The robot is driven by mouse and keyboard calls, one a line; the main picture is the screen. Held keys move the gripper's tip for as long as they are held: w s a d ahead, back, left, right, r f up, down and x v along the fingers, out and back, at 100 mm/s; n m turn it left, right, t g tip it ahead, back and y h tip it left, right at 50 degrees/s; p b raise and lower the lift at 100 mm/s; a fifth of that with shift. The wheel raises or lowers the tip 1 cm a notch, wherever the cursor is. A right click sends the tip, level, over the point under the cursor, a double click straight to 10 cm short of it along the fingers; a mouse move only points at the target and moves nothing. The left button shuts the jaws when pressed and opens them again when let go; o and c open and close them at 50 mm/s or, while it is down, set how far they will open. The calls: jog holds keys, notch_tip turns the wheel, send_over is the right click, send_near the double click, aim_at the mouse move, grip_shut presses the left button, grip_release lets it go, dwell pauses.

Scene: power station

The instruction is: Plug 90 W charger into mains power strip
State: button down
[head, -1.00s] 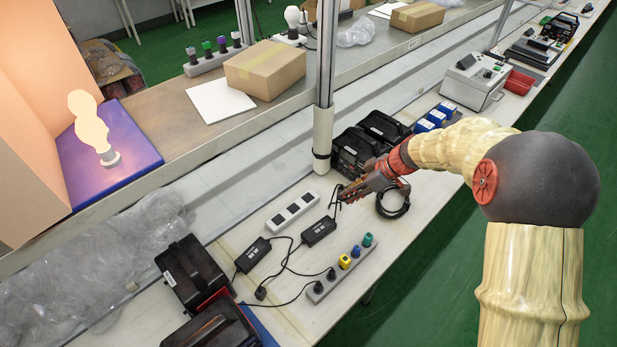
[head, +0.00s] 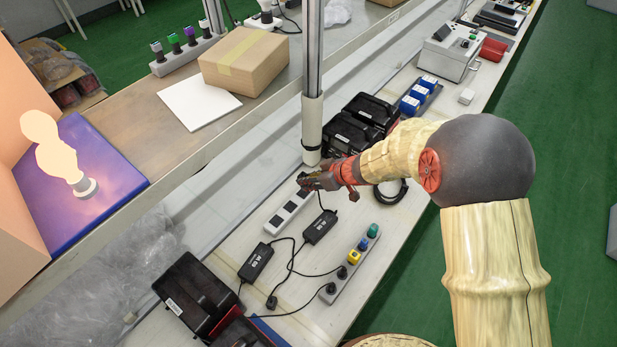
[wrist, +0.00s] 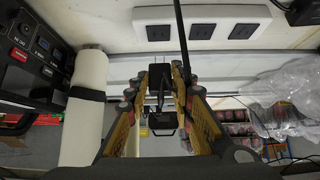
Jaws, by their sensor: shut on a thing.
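The white mains power strip (head: 272,229) with black sockets lies on the bench; it is also at the top of the wrist view (wrist: 180,28). My gripper (head: 308,183) is over the strip's far end and hides part of it. In the wrist view my gripper (wrist: 163,84) is shut on a small black plug (wrist: 158,62), close to the strip. I cannot tell whether they touch. A black cable (wrist: 183,45) crosses the wrist view. One black charger (head: 320,227) lies right of the strip, its cable rising toward my gripper. Another black charger (head: 256,262) lies nearer. Their wattage labels are unclear.
A grey strip (head: 340,290) holds coloured and black plugs. A loose black plug (head: 271,301) lies on the bench. Black cases (head: 350,135) and a post (head: 312,120) stand behind my gripper. A coiled black cable (head: 393,193) lies right. Another black case (head: 198,295) is front left.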

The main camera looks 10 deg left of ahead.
jog(key=shift+f+b, duration=0.6)
jog(key=shift+f, duration=1.4)
jog(key=shift+d+f+b, duration=0.1)
jog(key=shift+b, duration=0.6)
jog(key=shift+b, duration=0.7)
jog(key=shift+f+b, duration=0.8)
jog(key=shift+b, duration=1.05)
jog(key=c, duration=1.5)
grip_release()
jog(key=shift+o, duration=0.2)
jog(key=v, duration=1.2)
